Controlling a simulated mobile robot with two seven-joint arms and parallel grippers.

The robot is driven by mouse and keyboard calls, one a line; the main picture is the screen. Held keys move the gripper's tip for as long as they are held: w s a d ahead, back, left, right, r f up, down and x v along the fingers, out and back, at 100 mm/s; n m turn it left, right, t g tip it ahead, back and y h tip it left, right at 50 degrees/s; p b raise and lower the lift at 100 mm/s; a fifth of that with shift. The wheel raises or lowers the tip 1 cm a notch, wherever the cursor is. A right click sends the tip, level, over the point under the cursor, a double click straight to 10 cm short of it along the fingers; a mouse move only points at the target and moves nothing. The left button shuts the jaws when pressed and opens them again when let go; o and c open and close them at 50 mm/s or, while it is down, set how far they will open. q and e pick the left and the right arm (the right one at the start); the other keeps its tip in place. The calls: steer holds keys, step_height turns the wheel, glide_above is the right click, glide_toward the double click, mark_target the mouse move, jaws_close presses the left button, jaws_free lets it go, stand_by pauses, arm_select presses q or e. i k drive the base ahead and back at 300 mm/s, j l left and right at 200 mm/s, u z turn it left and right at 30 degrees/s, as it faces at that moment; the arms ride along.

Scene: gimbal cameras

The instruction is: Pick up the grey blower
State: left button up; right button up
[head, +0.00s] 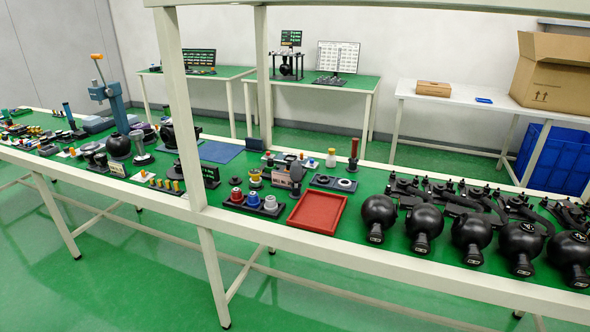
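I cannot single out the grey blower for certain at this size. A small dark grey item with an upright narrow top (141,148) stands at the left part of the long green workbench (376,203), beside a dark round bulb-like item (118,147); either may be a blower, but I cannot tell. Neither of my grippers is in view, and nothing in view is being held.
A shallow red tray (317,212) lies mid-bench, beside a dark holder with coloured knobs (254,204). Several black ball-shaped cameras (471,231) crowd the right. A pale post (180,103) rises from the front edge. A blue mat (220,151) is bare.

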mark_target(296, 171)
steer(key=i+j+z, duration=0.1)
steer(key=i+j, duration=0.2)
steer(key=i+j+z, duration=0.1)
steer(key=i+j, duration=0.15)
steer(key=j, duration=0.25)
steer(key=i+j+z, duration=0.1)
steer(key=i+j, duration=0.15)
steer(key=j, duration=0.2)
steer(key=i+j+z, duration=0.1)
steer(key=i+j, duration=0.15)
steer(key=j, duration=0.2)
